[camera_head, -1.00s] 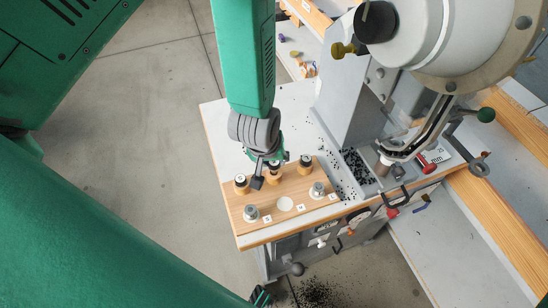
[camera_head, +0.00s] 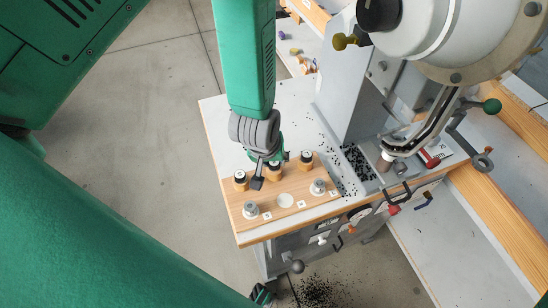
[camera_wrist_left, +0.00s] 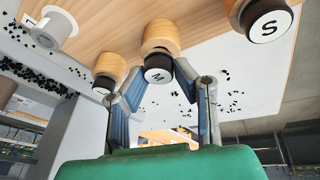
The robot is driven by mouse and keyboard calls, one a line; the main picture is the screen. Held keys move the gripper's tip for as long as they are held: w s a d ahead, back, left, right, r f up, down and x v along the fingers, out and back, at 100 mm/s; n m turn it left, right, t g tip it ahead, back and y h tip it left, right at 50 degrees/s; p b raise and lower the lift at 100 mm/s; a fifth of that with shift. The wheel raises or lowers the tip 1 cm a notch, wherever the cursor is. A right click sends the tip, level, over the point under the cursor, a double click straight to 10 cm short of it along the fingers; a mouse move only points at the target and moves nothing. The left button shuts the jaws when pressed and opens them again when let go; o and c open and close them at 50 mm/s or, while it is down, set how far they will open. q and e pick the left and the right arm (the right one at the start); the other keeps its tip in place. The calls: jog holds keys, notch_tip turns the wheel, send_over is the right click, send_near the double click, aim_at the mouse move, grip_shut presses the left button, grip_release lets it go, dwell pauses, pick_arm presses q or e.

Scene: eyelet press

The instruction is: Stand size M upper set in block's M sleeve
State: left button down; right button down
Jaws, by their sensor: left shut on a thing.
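The wooden block (camera_head: 232,212) lies at the left end of the press table. Three wooden sleeves with black-topped upper sets stand along its back. The size M upper set (camera_wrist_left: 158,76), a black cap marked M, is at the middle sleeve (camera_wrist_left: 160,36) in the left wrist view. My left gripper (camera_head: 270,172) points down over that sleeve, shut on the M set, one finger on each side. A dark part (camera_head: 262,295) at the bottom edge may be my right gripper.
The grey press (camera_head: 350,95) rises to the right. Black eyelets (camera_head: 358,162) fill a tray and lie scattered on the table.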

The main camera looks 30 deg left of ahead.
pick_arm(q)
jog(key=shift+f, duration=0.35)
jog(key=c, duration=1.2)
grip_release()
jog(key=shift+r+p, duration=0.85)
jog(key=shift+r, duration=1.7)
